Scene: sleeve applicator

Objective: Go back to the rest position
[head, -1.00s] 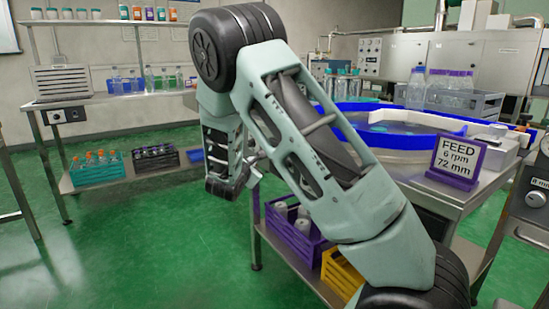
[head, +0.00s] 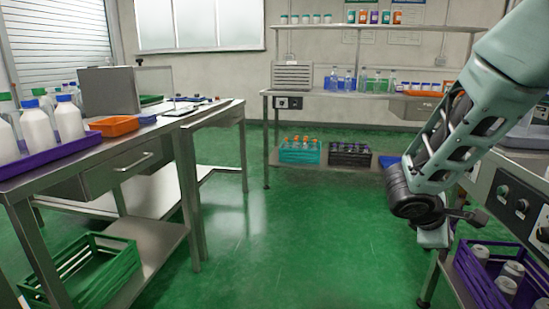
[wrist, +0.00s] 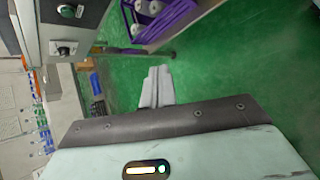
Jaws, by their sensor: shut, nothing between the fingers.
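My gripper shows in the wrist view (wrist: 156,88) with its two pale fingers together and nothing between them. It hangs in free air over the green floor. In the head view my arm comes in from the right edge and bends down at a dark joint. The gripper end (head: 433,238) hangs low at the right there, and its fingertips are not clear.
A steel bench (head: 170,125) with white bottles (head: 68,118) stands at the left. A rear bench (head: 310,93) holds bottles, with crates below. Close right of my arm are a control panel (head: 522,204) and a purple crate (head: 482,283). The middle floor (head: 290,240) is clear.

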